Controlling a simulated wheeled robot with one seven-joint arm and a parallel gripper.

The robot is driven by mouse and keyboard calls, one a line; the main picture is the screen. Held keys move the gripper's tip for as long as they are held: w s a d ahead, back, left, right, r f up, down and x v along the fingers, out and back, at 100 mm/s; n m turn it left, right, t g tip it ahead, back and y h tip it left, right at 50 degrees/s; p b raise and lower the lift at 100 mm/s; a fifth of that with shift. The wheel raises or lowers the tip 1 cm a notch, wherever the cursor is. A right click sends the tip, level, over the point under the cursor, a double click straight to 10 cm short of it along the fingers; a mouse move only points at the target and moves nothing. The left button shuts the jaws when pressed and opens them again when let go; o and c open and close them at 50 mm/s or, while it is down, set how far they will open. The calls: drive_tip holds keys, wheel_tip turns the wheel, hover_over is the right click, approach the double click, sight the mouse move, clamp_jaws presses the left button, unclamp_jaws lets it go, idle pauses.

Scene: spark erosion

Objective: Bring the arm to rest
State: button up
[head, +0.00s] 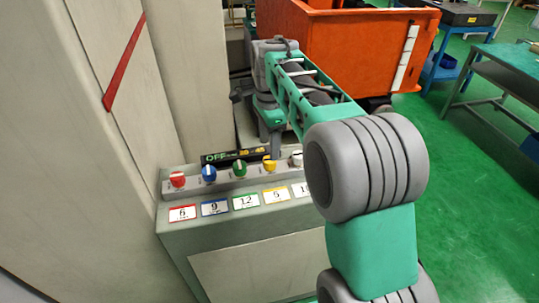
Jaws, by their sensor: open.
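My arm (371,250) comes up from the bottom right, bends at a large grey joint and reaches away to the upper middle. Its far end turns down behind a grey control panel (240,222). My gripper (272,146) is small there, pointing down just behind the yellow knob (270,166). It is open, and I see nothing held in it. Whether it touches the panel is hard to tell. The panel also has a red knob (177,180), a blue knob (209,174), a green knob (240,169) and a white knob (296,159).
Number cards lie before the knobs; my arm partly hides the rightmost. A black scale strip (222,156) reading OFF stands behind the knobs. A tall beige cabinet (120,110) rises left. An orange bin (345,45) stands behind my arm. Green floor (465,190) is clear at right, before a table (512,68).

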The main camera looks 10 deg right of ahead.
wheel_tip(320, 180, up, 3)
drive_tip(key=shift+f, duration=0.1)
idle(0.3)
drive_tip(key=shift+s+n, duration=0.3)
drive_tip(key=shift+s, duration=0.05)
drive_tip(key=s+f+n+t, duration=0.2)
drive_tip(key=s+f+n, duration=0.1)
drive_tip(key=s+n, duration=0.5)
drive_tip(key=s+f+n+t, duration=0.1)
drive_tip(key=s+f+n, duration=0.3)
drive_tip(key=s+n, duration=0.4)
drive_tip(key=s, duration=0.3)
drive_tip(key=shift+d+t, duration=0.15)
drive_tip(key=shift+t, duration=0.25)
drive_tip(key=shift+s, duration=0.1)
